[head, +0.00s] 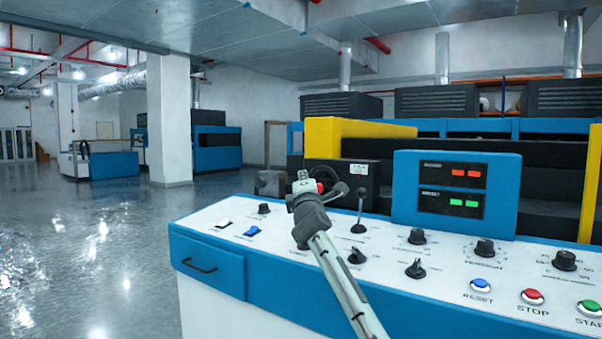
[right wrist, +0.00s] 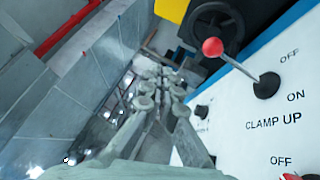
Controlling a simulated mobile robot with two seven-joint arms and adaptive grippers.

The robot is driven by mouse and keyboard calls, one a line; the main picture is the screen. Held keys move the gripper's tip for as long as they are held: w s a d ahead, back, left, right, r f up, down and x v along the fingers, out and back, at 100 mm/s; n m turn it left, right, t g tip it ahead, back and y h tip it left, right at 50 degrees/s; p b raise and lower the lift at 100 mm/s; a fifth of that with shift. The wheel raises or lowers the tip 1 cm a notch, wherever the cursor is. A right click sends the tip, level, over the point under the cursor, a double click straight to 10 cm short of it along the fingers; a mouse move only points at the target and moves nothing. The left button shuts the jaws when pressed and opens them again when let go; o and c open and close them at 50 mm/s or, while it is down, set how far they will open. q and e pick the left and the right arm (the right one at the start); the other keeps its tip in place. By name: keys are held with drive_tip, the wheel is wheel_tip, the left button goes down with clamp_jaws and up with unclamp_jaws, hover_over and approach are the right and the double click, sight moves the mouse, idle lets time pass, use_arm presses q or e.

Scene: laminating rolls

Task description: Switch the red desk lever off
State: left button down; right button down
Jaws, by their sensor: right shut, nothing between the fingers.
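The red-knobbed desk lever (right wrist: 212,47) shows in the right wrist view. It has a metal shaft in a round black base, on a white panel with OFF, ON and CLAMP UP printed beside it. The shaft leans up and left in that view; I cannot tell which setting it is in. In the head view a red knob (head: 320,187) shows just beside my right gripper (head: 304,183), its shaft and base hidden. My right gripper is shut and empty above the desk's far edge. In the wrist view its fingers (right wrist: 165,78) are left of the lever, apart from it in the picture.
A dark-knobbed lever (head: 361,205) stands right of my gripper. A blue display box (head: 407,200) stands behind. Open floor lies left.

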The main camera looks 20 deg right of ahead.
use_arm(q)
drive_tip(key=shift+w+d+r, duration=0.15)
drive_tip(key=shift+w+r, duration=0.1)
drive_tip(key=shift+r, duration=0.05)
use_arm(e)
drive_tip(key=s+a+r, duration=0.1)
drive_tip(key=s, duration=0.5)
drive_tip(key=shift+s+r, duration=0.3)
drive_tip(key=shift+s, duration=0.1)
